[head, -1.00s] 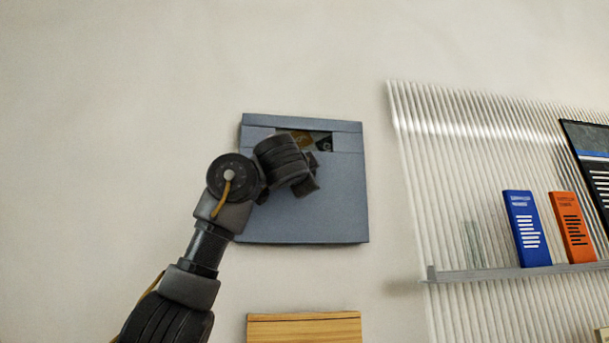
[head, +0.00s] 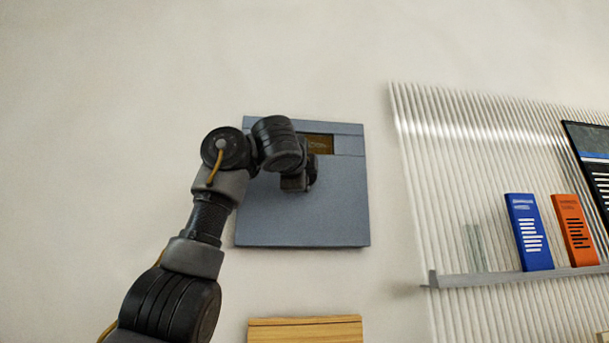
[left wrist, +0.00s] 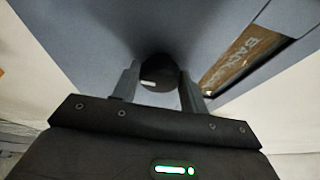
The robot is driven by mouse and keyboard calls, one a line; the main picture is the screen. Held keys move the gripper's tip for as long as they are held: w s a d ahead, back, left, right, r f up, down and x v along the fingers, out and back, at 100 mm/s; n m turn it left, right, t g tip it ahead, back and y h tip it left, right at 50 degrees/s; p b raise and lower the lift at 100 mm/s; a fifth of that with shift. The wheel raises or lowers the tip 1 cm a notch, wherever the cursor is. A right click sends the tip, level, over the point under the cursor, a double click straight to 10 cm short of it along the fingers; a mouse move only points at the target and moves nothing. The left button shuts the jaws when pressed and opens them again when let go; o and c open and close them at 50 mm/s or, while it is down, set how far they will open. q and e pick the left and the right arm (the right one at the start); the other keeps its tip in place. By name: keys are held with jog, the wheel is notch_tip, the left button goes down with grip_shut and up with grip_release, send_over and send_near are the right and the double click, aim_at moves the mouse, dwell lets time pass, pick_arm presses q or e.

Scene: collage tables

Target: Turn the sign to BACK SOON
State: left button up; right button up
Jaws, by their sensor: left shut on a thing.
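The sign is a blue-grey square panel (head: 310,215) on the wall, with a slot window (head: 321,144) near its top. The visible part of the window is brown with small lettering. In the left wrist view the brown window (left wrist: 243,56) shows pale letters that appear to start with "BACK"; the rest is hard to read. My left gripper (head: 308,174) is in front of the panel, below the window. In the left wrist view my left gripper (left wrist: 158,92) is shut on a dark round knob (left wrist: 158,73) on the panel. My arm hides the window's left part in the head view.
A wooden board (head: 305,330) is below the panel. To the right, a ribbed panel (head: 440,180) carries a shelf (head: 510,275) with a blue box (head: 529,232) and an orange box (head: 575,230). The wall left of the sign is bare.

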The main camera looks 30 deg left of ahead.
pick_arm(q)
jog(key=o, duration=1)
jog(key=b+v, duration=0.7)
jog(key=v, duration=0.3)
jog(key=shift+s+b, duration=0.3)
jog(key=shift+s, duration=0.05)
